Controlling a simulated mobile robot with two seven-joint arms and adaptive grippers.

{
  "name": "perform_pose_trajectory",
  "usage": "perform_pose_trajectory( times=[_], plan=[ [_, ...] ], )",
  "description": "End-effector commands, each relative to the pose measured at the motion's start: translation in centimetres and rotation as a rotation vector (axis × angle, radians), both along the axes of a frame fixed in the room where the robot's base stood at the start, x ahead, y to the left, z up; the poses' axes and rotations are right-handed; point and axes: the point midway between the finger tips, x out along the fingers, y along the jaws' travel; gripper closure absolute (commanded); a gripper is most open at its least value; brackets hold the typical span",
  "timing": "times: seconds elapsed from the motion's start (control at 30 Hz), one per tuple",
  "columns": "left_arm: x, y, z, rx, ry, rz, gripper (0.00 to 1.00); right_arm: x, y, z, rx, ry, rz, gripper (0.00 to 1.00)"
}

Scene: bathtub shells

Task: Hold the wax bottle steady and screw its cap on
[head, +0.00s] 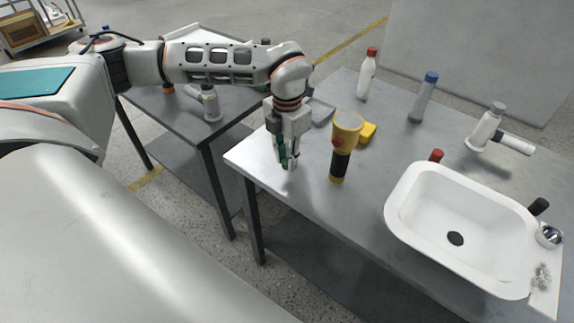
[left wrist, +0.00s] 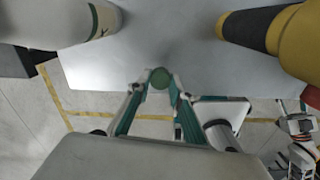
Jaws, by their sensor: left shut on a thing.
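My left gripper (head: 288,163) points down over the near left corner of the metal table, left of the flashlight. In the left wrist view its fingertips (left wrist: 160,79) are shut on a small round green thing (left wrist: 159,78), which looks like a cap seen from above. The fingers mostly hide it in the head view. I cannot tell which bottle is the wax bottle.
A yellow and black flashlight (head: 341,160) stands close right of the left gripper. A white sink (head: 415,224) fills the right side. The table's left edge is close to the gripper.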

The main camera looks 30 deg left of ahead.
Motion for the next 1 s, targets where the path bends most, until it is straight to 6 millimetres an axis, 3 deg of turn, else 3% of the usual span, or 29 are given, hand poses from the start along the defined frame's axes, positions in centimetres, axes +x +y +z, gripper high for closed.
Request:
perform_pose_trajectory(
  times=[0.3,0.5,0.7,1.0],
  plan=[
    [0.1,0.0,9.1,-0.002,-0.007,0.001,0.86,0.0,0.0,0.4,-0.001,0.001,0.0,0.57],
    [0.0,0.0,13.3,-0.001,-0.003,0.0,0.86,0.0,0.0,0.7,-0.001,0.0,0.001,0.57],
    [0.0,0.0,15.5,0.0,-0.002,-0.001,0.86,0.1,0.0,0.8,-0.001,-0.001,0.0,0.57],
    [0.0,0.0,16.1,-0.001,0.0,-0.001,0.86,0.1,0.0,0.9,-0.001,-0.002,0.0,0.57]
  ],
)
